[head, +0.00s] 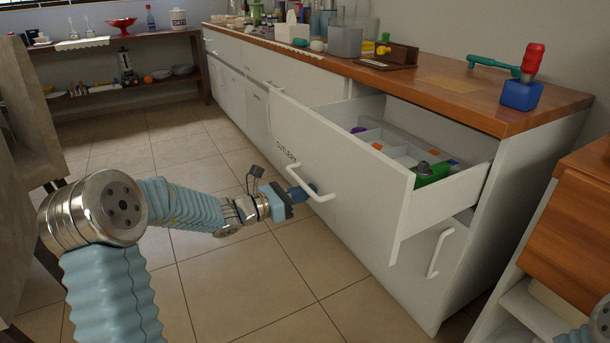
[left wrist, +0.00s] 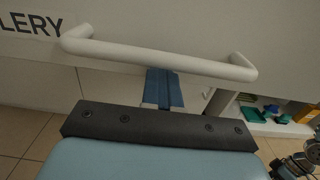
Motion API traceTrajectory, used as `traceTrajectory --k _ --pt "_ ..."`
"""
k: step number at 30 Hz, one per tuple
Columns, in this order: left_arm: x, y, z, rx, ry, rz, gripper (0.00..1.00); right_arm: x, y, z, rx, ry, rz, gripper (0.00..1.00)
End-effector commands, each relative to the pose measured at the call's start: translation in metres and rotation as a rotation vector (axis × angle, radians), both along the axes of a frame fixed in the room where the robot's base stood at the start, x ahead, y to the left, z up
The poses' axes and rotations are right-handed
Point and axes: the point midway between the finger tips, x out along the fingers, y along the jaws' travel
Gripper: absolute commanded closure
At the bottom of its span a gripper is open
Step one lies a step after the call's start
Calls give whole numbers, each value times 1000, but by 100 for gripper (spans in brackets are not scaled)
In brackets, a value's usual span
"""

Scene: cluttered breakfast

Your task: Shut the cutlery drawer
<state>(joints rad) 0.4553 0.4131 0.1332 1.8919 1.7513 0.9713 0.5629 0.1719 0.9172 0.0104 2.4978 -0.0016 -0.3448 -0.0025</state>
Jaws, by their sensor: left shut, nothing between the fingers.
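The white cutlery drawer (head: 345,165) is pulled out from the counter, with "CUTLERY" lettered on its front. Inside it are a grey divider tray and several coloured items. Its white bar handle (head: 318,194) is on the drawer front, and the handle also shows across the top of the left wrist view (left wrist: 160,58). My left gripper (head: 302,192) is at the handle, its blue fingers shut with nothing between them. In the left wrist view the fingers (left wrist: 163,88) point at the drawer front just below the bar; I cannot tell whether they touch it.
A lower drawer with a white handle (head: 439,253) sits beneath. The wooden countertop (head: 450,90) holds a red-and-blue item (head: 525,80), a green tool and several containers. A wooden cabinet (head: 580,210) stands at the right. The tiled floor (head: 240,275) before the drawer is clear.

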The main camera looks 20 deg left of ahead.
Motion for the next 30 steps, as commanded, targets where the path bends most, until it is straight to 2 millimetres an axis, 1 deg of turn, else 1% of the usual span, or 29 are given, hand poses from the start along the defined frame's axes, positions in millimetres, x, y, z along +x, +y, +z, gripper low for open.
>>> traceTrajectory --k 30 --pt "70 -61 0 -1 0 -2 100 0 0 -7 0 0 0 16"
